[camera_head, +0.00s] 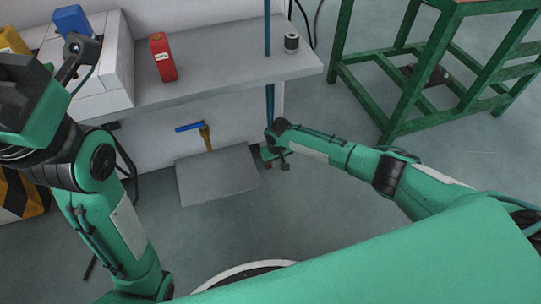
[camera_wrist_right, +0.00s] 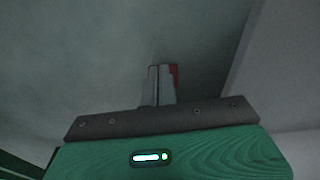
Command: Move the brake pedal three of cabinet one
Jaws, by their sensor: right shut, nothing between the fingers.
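My right gripper (camera_head: 283,164) is low in front of the cabinet (camera_head: 150,137), under the right end of its grey shelf. In the right wrist view its fingers (camera_wrist_right: 160,84) are shut with nothing between them. A small red part (camera_wrist_right: 174,75) shows just behind the fingers; it may be the pedal, but most of it is hidden. In the head view, a bit of red (camera_head: 267,153) shows beside the gripper. I cannot tell whether they touch. My left arm rises at the left; its fingers are not seen.
A grey plate (camera_head: 215,175) juts out low at the cabinet front, left of the right gripper. A blue-handled valve (camera_head: 190,127) is above it. A green frame table (camera_head: 395,100) stands at the right.

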